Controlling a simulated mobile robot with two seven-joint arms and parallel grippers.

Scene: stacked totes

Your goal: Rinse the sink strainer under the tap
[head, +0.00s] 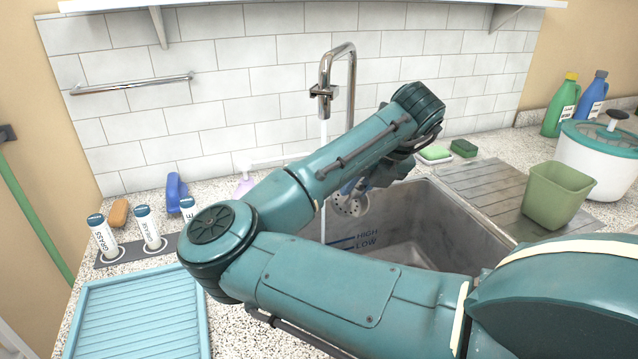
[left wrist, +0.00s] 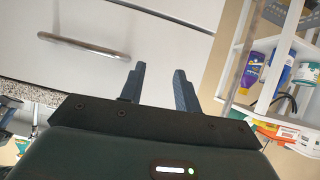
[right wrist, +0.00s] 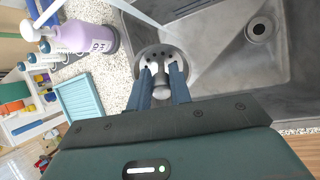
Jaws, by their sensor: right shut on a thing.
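The sink strainer (right wrist: 150,57) is a round metal disc with holes and a knob. My right gripper (right wrist: 163,78) is shut on the strainer's knob and holds it above the sink basin (head: 440,225). The strainer also shows in the head view (head: 352,204), partly hidden by my arm. The chrome tap (head: 338,62) is running, and its stream (head: 323,142) passes behind my right arm. The water shows again just left of the strainer; I cannot tell whether it touches it. My left gripper (left wrist: 160,88) is open and empty, in front of a drawer front.
A lilac soap bottle (right wrist: 85,37) stands at the sink's left edge. A blue drying tray (head: 140,315) lies front left, with labelled shakers (head: 148,228) behind it. A green tub (head: 556,195) stands on the right drainboard, and sponges (head: 435,154) lie behind the sink.

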